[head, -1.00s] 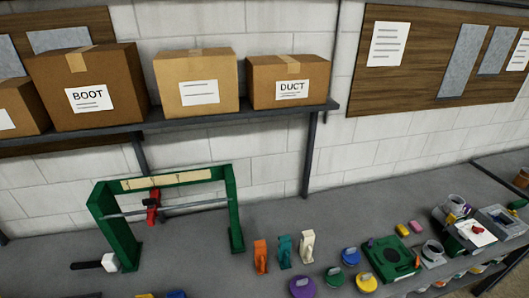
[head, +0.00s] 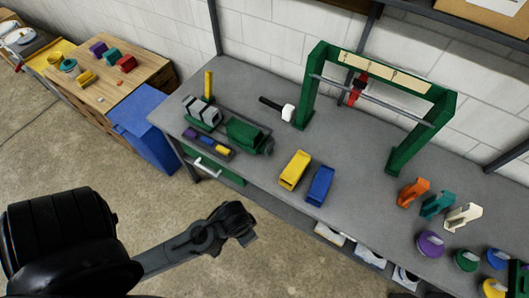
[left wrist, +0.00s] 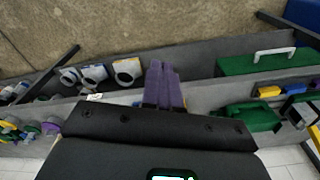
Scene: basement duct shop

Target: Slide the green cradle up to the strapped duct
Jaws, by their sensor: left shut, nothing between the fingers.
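No duct with a clear strap can be made out with certainty. Grey banded pieces (head: 204,110) sit on a green base at the bench's left end. Beside them is a green block-like body (head: 244,134) with a grey end; it also shows in the left wrist view (left wrist: 252,117). I cannot tell which green part is the cradle. My left gripper (head: 243,222) is shut and empty, over the floor in front of the bench, apart from these things. Its purple-looking fingers (left wrist: 164,85) show in the left wrist view. My right gripper is out of view.
A green frame (head: 313,85) with a red clamp (head: 356,90) stands at the bench's back. Yellow (head: 295,170) and blue (head: 320,185) blocks lie near the front edge.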

